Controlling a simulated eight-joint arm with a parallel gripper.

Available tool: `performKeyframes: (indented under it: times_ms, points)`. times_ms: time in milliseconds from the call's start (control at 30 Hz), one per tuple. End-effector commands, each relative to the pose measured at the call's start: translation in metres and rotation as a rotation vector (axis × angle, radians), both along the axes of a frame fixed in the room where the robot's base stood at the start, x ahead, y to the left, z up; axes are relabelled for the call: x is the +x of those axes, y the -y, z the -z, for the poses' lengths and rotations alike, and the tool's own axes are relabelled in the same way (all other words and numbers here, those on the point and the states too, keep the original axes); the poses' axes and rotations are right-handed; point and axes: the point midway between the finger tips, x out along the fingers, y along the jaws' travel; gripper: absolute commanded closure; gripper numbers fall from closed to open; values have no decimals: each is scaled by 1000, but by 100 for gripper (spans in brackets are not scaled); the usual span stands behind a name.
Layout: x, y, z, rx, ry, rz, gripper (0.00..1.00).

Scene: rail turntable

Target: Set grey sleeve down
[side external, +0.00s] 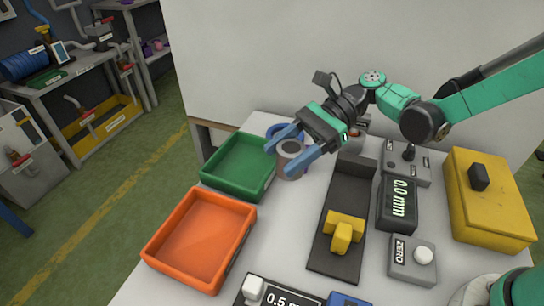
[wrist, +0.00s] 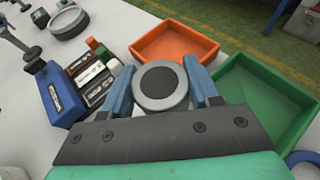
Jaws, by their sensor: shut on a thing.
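The grey sleeve (side external: 293,165) is a short round cylinder with a dark round centre at its top. It sits between the two blue fingers of my gripper (side external: 281,159), which is shut on it from both sides. In the wrist view the sleeve (wrist: 160,102) shows as a grey ring with a dark middle, between the fingertips of my gripper (wrist: 160,78). The sleeve is at the right of the green tray (side external: 216,172). I cannot tell whether its underside touches the table.
A blue ring (side external: 279,131) lies behind the sleeve, partly hidden. An orange tray (side external: 157,258) stands in front of the green one. A dark rail with a yellow block (side external: 343,232), a 0.0 mm display (side external: 398,204) and a yellow box (side external: 488,204) are to the right.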

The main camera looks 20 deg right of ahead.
Motion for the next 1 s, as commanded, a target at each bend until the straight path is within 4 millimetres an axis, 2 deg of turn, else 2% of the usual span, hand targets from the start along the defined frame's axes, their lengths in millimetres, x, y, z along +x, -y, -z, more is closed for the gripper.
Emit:
performKeyframes:
  times_ms: [100,233,467,700,1000]
  points:
    - [0,0,27,1,0,0,100]
    - [0,0,47,1,0,0,100]
    - [0,0,63,1,0,0,100]
    - [0,0,91,1,0,0,100]
    - [0,0,96,1,0,0,100]
